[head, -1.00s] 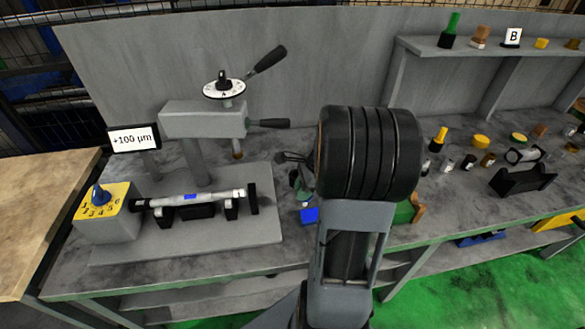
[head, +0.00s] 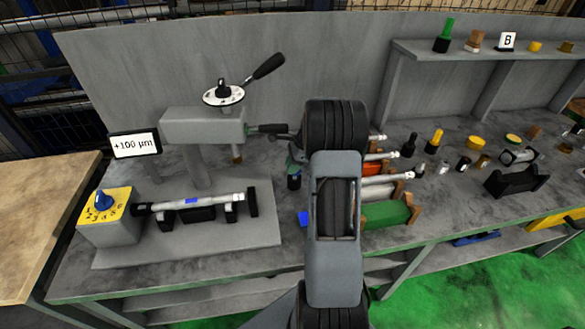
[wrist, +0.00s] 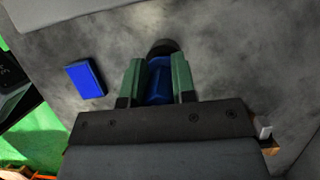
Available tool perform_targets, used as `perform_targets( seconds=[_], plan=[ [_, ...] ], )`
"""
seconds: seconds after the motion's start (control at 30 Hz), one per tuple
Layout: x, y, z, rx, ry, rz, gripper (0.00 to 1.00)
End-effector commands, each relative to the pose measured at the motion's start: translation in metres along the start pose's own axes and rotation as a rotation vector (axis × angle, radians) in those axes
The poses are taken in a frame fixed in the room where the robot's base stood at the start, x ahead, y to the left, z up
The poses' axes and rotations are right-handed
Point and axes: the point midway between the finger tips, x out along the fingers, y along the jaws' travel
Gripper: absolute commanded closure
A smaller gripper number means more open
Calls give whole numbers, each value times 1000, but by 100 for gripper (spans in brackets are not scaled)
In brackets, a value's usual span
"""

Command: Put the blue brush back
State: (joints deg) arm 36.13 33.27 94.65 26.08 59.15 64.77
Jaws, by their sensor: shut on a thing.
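The blue brush (wrist: 158,85) has a blue handle and a dark lower end. In the wrist view my gripper (wrist: 158,80) is shut on the blue handle, with one green finger on each side. In the head view the brush's dark end (head: 294,182) hangs below my gripper (head: 295,163), to the right of the grinder base. My arm hides part of the gripper there. I cannot tell whether the brush touches the bench. A blue rectangle (wrist: 85,78) lies on the bench beside the gripper; it also shows in the head view (head: 304,218).
The grinder (head: 205,125) with a mounted shaft and levers stands left, one lever close to my arm. A shelf (head: 470,48) at the back right holds a green-handled brush (head: 445,36).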

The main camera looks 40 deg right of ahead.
Motion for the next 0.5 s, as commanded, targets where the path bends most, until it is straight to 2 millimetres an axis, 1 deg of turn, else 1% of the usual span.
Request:
perform_targets(
  seconds=[0.03, 0.13, 0.5],
  plan=[
    [6, 0, -3, 1, -1, 3, 99],
    [14, 0, -6, 0, 0, 1, 99],
    [18, 0, -8, -1, 0, 0, 99]
  ],
)
